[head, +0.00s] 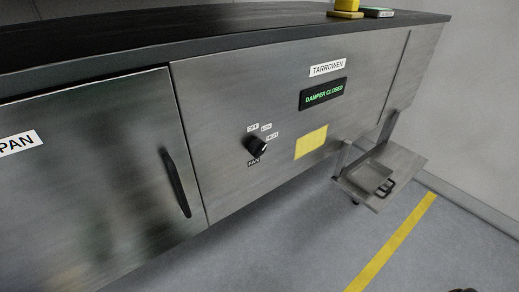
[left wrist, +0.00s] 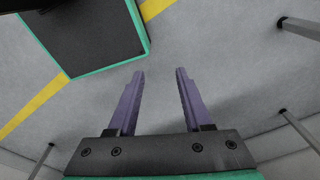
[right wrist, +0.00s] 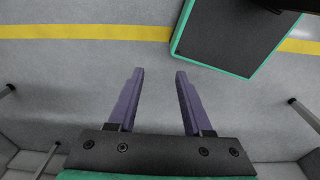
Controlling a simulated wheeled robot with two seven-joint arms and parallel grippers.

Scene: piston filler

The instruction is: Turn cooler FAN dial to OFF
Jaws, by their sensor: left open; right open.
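The black FAN dial (head: 256,146) sits on the steel front panel of the cooler (head: 222,97) in the head view. Labels OFF, LOW and HIGH are set around its upper side, with a FAN label (head: 253,162) below it. The dial's exact pointing is too small to tell. My left gripper (left wrist: 160,72) is open and empty above the floor in the left wrist view. My right gripper (right wrist: 159,71) is open and empty above the floor in the right wrist view. Neither gripper shows in the head view, and the dial shows in neither wrist view.
A display (head: 323,94) reads DAMPER CLOSED under a TARROWEN label (head: 327,68). A yellow square (head: 311,141) is right of the dial. A door with a black handle (head: 175,183) is at left. A low metal shelf (head: 405,163) juts out at right. Floor below is open.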

